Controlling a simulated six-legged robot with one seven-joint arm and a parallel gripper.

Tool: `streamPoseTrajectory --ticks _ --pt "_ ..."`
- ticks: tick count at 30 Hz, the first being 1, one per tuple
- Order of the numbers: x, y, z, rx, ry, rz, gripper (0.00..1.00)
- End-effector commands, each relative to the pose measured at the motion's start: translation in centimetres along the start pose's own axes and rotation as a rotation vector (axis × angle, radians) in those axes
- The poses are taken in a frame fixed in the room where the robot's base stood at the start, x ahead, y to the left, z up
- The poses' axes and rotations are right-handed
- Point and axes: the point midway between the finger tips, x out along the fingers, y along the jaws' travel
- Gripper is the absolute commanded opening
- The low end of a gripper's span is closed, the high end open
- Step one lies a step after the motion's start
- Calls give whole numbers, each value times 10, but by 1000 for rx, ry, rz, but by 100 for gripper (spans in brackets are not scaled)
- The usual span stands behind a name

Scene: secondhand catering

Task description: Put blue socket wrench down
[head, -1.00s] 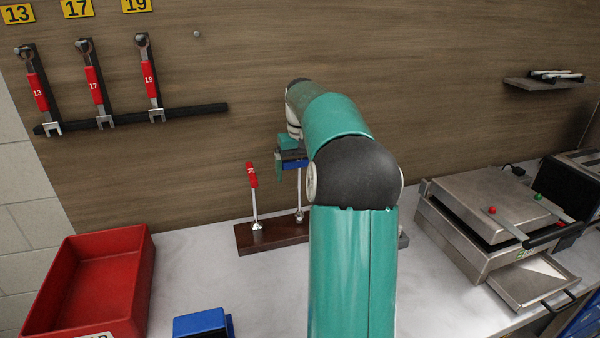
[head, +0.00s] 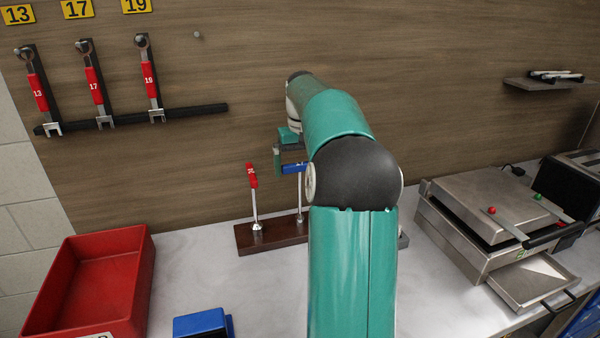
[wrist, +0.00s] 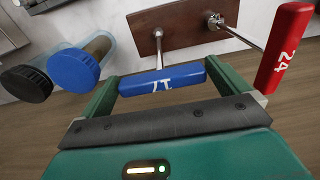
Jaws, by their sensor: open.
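The blue socket wrench (head: 293,168) stands with its blue handle up and its metal shaft down in a dark wooden block (head: 270,236). My arm hides the right part of the block in the head view. A red-handled wrench (head: 252,177), marked 24, stands in the block to the left.
A red bin (head: 135,262) and a blue box (head: 201,325) stand on the white counter (head: 180,250). A metal grill (head: 490,205) stands at right. Several red-handled wrenches hang on the wall (head: 93,86). Blue-capped (wrist: 73,68) and black-capped (wrist: 26,84) containers show in the wrist view.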

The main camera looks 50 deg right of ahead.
Motion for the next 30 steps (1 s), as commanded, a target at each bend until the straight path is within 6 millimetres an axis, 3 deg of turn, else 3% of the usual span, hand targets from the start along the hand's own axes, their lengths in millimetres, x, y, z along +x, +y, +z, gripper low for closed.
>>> streamPoseTrajectory --ticks 6,12,23,26,30 --pt "-50 0 -1 -1 5 1 100" --pt "-83 0 -1 0 3 1 100" --pt "-95 -3 1 -3 1 1 100" --pt "-99 -16 5 -19 11 8 100" --pt "-107 -59 21 -69 43 25 100"
